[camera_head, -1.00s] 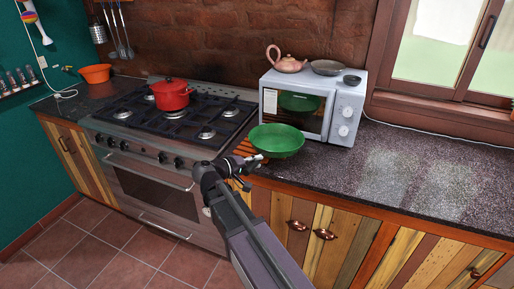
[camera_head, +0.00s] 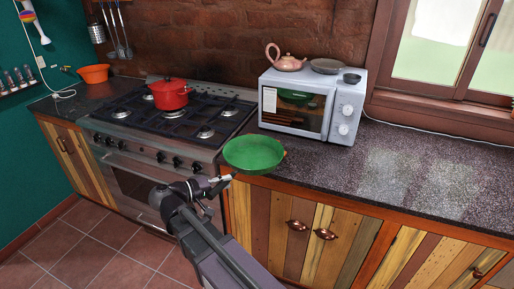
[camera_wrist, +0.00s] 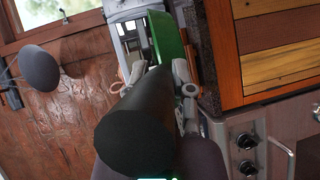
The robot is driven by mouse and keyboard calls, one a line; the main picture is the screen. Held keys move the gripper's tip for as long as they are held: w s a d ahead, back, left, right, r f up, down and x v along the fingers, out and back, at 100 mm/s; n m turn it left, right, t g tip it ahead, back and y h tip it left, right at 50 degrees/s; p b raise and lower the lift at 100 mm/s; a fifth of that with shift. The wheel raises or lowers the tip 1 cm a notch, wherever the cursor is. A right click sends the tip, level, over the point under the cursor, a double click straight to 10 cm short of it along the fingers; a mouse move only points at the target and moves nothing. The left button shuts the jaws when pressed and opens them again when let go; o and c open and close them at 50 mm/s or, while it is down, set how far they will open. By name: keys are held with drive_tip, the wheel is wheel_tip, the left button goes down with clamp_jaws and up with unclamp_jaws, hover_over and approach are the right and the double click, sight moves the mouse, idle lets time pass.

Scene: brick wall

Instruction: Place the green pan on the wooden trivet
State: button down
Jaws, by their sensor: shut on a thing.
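The green pan (camera_head: 254,153) is at the front edge of the counter, just right of the stove, partly beyond that edge. My gripper (camera_head: 219,183) is shut on its handle, in front of the counter. In the wrist view the pan (camera_wrist: 168,38) shows as a green strip beyond its thick black handle (camera_wrist: 150,115), with my gripper's fingers (camera_wrist: 158,78) on both sides of it. The wooden trivet (camera_head: 285,153) is almost wholly hidden behind the pan; only a bit of orange wood shows at its right rim. I cannot tell whether the pan touches anything below.
A white microwave (camera_head: 344,112) stands close behind the pan, with a pink teapot (camera_head: 286,60) and dishes on top. A red pot (camera_head: 170,95) is on the stove (camera_head: 200,120) to the left. An orange bowl (camera_head: 95,74) is farther left. The counter (camera_head: 410,180) on the right is clear.

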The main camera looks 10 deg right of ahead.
sight(233, 162)
idle(0.4)
drive_tip(key=w+d, duration=0.1)
drive_tip(key=w, duration=0.3)
drive_tip(key=w+d+f+b, duration=0.1)
drive_tip(key=w+d, duration=0.1)
drive_tip(key=w, duration=0.3)
drive_tip(key=w+d, duration=0.1)
drive_tip(key=w, duration=0.4)
drive_tip(key=shift+d+f, duration=0.15)
drive_tip(key=shift+d, duration=0.15)
drive_tip(key=shift+w, duration=0.1)
drive_tip(key=shift+w, duration=0.25)
drive_tip(key=shift+w+d+f+b, duration=0.2)
drive_tip(key=shift+w+f+b, duration=0.05)
drive_tip(key=shift+f+b, duration=0.4)
wheel_tip(233, 162, down, 2)
drive_tip(key=b, duration=0.2)
drive_tip(key=shift+f+b, duration=0.2)
drive_tip(key=shift+b, duration=0.1)
drive_tip(key=shift+c, duration=2.4)
unclamp_jaws()
